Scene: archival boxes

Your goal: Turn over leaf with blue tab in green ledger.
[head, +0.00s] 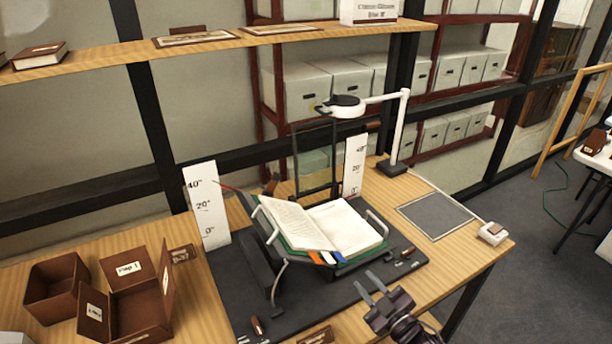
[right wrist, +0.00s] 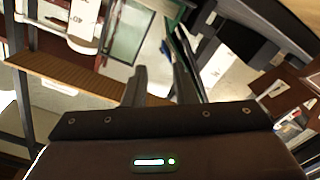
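The green ledger (head: 347,226) lies open, face up, on a dark cradle on the table in the head view. White pages show on both sides, with green cover at the edges. Several tabs stick out at its near edge by the middle: an orange tab (head: 315,258) and, to its right, a blue tab (head: 339,257). My right gripper (head: 370,287) is in front of the ledger, to the near right, apart from it. Its two fingers are spread and empty; they also show apart in the right wrist view (right wrist: 160,78). My left gripper is out of view.
Pale curved arms (head: 378,222) stand at the ledger's sides. White angle boards (head: 207,205) and a lamp (head: 398,135) stand around the cradle. Brown boxes (head: 55,284) are at left. A grey pad (head: 436,215) lies at right. A shelf (head: 110,56) runs behind.

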